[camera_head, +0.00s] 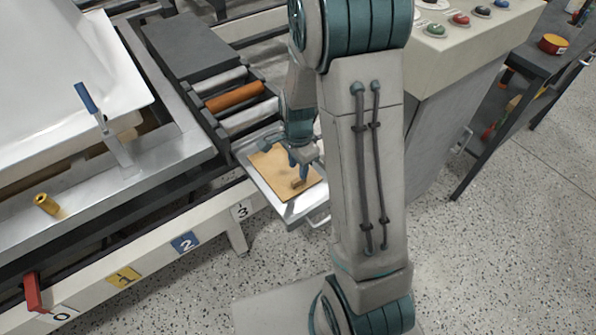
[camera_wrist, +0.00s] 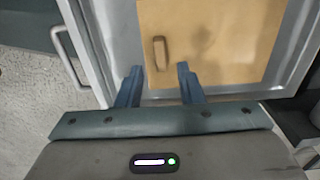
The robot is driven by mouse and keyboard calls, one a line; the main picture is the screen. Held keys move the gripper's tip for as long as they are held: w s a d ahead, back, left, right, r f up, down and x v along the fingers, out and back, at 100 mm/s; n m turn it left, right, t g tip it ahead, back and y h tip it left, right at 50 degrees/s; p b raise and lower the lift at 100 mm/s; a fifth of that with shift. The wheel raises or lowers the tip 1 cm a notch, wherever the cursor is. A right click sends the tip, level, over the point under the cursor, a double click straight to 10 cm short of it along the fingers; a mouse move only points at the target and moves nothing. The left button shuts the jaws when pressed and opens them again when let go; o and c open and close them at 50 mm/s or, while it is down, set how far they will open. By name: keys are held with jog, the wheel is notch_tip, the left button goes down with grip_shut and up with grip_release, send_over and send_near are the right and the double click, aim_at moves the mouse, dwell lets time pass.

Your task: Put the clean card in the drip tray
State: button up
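A tan card (camera_head: 272,173) lies flat in the shallow metal drip tray (camera_head: 289,212) at the end of the rollers. The card (camera_wrist: 222,45) and tray (camera_wrist: 120,38) also show in the wrist view. A small brown tab (camera_wrist: 160,53) stands on the card near one edge. My gripper (camera_head: 300,174) is over the card. In the wrist view its two blue fingers (camera_wrist: 158,72) are apart with nothing between them, and the tab lies just beyond the fingertips. My arm hides part of the tray's right side.
A roller bed (camera_head: 234,96) with one orange roller adjoins the tray. A white shell (camera_head: 60,70) lies at left on the bench, near a blue-handled lever (camera_head: 88,97). A button console (camera_head: 470,30) stands at right. The speckled floor in front is mostly clear.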

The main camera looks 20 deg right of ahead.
jog(key=s+r+n+p, duration=0.2)
jog(key=s+r+n, duration=0.3)
jog(key=r, duration=0.8)
jog(key=s+a+r+n+t, duration=0.1)
jog(key=s+r+n, duration=0.4)
jog(key=s+n, duration=0.4)
jog(key=shift+s+a+r+n, duration=0.2)
jog(key=shift+s+n, duration=0.1)
jog(key=shift+s, duration=0.5)
jog(key=shift+c, duration=0.3)
